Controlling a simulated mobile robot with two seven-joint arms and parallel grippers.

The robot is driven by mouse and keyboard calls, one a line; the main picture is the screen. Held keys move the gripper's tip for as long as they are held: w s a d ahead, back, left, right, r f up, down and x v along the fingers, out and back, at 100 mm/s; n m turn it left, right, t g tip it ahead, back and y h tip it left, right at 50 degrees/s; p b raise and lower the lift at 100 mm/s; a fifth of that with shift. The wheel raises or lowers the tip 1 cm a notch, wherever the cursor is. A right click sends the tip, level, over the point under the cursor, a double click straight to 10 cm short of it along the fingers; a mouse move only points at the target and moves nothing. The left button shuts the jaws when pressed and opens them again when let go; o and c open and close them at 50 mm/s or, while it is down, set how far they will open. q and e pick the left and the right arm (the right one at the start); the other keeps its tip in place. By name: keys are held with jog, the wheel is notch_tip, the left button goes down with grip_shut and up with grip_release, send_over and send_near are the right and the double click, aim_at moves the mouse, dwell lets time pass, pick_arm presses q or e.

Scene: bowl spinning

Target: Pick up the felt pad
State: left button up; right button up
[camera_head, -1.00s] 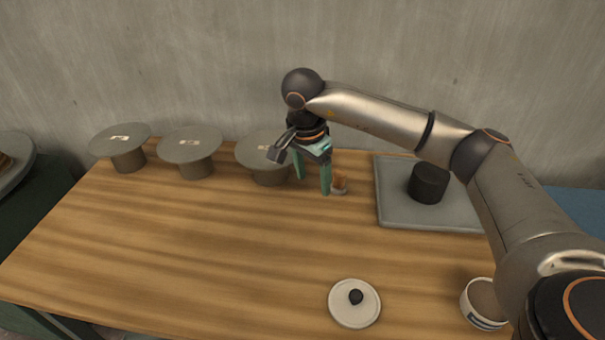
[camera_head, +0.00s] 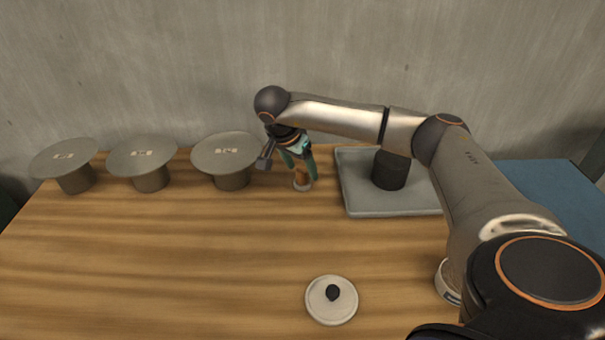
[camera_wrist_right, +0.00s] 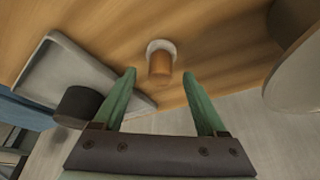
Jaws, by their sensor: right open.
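The felt pad seems to be the small whitish disc with an upright orange-brown wooden grip (camera_head: 302,185) near the back of the wooden table. In the right wrist view its grip (camera_wrist_right: 160,65) shows between the fingertips, with the pale disc at its base. My right gripper (camera_head: 301,170), with green fingers, is open and points down over it. In the right wrist view the open fingers (camera_wrist_right: 160,74) are on either side of the grip, with gaps showing and nothing held. My left gripper is not in view.
Several grey mushroom-shaped forms (camera_head: 226,151) stand left of the gripper, the nearest close by. A grey tray (camera_head: 390,205) with a black cylinder (camera_head: 390,170) is to the right. A white knobbed lid (camera_head: 322,306) and a white tub (camera_head: 446,284) lie nearer. The table's middle is clear.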

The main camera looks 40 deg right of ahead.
jog(key=shift+x, duration=1.15)
grip_shut()
